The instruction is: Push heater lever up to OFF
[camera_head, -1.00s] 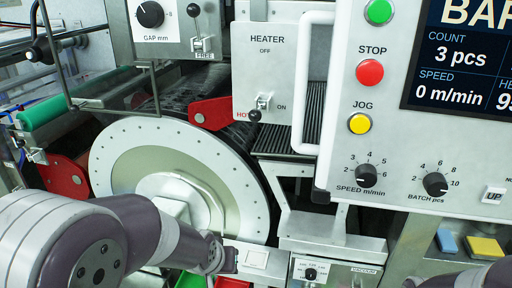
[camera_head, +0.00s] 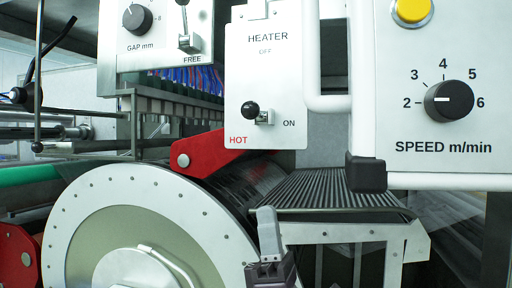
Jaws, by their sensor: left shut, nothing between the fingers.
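The heater panel (camera_head: 240,75) is a white plate marked HEATER, with OFF above, ON at lower right and a red HOT at lower left. The heater lever (camera_head: 250,109) has a black ball knob and a small metal mount (camera_head: 265,117). It sits low on the panel, level with ON and well below OFF. The knob sticks out toward me, a little left of the mount. My left gripper (camera_head: 267,214) points up from the bottom middle, shut and empty, below the panel and apart from the lever. My right gripper is out of view.
A large pale drum (camera_head: 145,240) fills the lower left, with a red bracket (camera_head: 195,152) above it. A white handle (camera_head: 328,104) borders the panel on the right. A ribbed conveyor (camera_head: 335,190) lies below. The SPEED knob (camera_head: 449,101) is further right.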

